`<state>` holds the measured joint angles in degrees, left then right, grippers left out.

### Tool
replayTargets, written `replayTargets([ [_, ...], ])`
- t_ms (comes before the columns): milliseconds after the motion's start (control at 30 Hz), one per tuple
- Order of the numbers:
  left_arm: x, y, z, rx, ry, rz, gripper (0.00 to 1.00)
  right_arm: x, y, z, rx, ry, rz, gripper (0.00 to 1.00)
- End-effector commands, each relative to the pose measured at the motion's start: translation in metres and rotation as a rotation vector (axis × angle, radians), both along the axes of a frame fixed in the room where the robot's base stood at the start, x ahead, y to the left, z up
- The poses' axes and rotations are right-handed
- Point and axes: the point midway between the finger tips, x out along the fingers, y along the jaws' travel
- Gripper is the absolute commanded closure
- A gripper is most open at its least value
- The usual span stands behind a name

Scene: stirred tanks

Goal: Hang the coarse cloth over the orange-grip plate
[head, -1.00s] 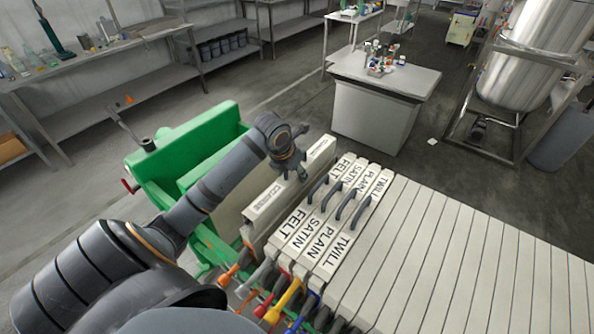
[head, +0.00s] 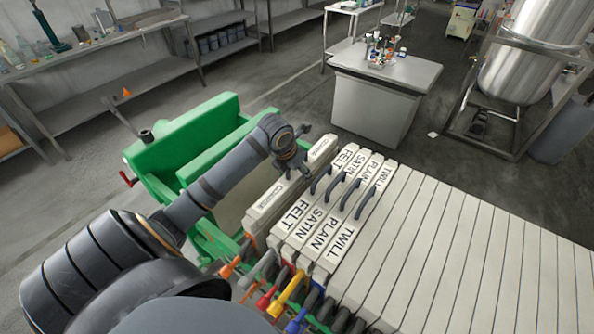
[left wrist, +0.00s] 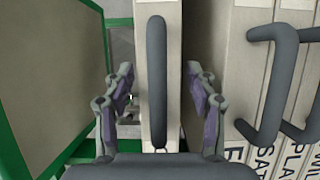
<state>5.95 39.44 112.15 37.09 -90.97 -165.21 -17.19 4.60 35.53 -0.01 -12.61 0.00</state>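The coarse cloth (head: 264,207) is a pale bar with a small dark label, hard to read. My left gripper (head: 296,163) is over the cloth's far part. In the left wrist view, its fingers (left wrist: 157,92) stand apart on both sides of the cloth's dark handle (left wrist: 157,80), with gaps visible. My right gripper is out of view.
SATIN, PLAIN and TWILL cloths (head: 345,240) with dark handles stand close to the right, then several bare pale plates (head: 450,250). A green press frame (head: 185,140) with an open gap lies to the left. A small cabinet (head: 375,100) stands behind.

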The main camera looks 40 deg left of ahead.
Motion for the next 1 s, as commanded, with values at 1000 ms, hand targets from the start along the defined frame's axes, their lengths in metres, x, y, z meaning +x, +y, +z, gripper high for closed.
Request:
replayTargets([
  [1000,-0.042,0.002,0.102,0.008,0.000,-0.002,0.34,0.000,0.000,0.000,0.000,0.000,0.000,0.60],
])
